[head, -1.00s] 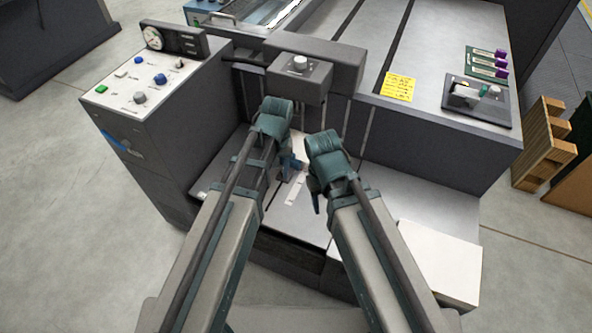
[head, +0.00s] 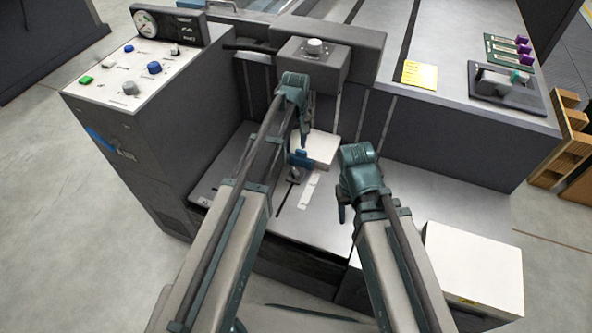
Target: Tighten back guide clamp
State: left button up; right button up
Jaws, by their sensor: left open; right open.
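A small blue clamp lever (head: 301,159) sits on a dark base on the grey bed of the machine, beside a slot and a pale scale strip (head: 309,190). I take it to be the back guide clamp. A white block or paper stack (head: 321,147) lies just behind it. My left gripper (head: 304,138) points down just above and behind the lever. It looks open and empty, and I cannot tell whether it touches the lever. My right gripper (head: 342,210) is open and empty over the bed, to the right of the lever and apart from it.
A control panel (head: 133,70) with knobs and a gauge (head: 146,24) stands at the left. A dark head block with a knob (head: 314,47) overhangs the bed behind my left gripper. A white box (head: 473,262) is at the front right. The bed's right part is clear.

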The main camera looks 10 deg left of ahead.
aim_at(296, 171)
pick_arm(q)
notch_tip(296, 171, down, 13)
jog(key=b, duration=1.2)
jog(key=shift+r, duration=0.15)
pick_arm(e)
notch_tip(296, 171, down, 13)
jog(key=shift+d+r, duration=0.1)
jog(key=shift+r, duration=0.05)
pick_arm(q)
jog(key=shift+r, duration=0.1)
grip_shut()
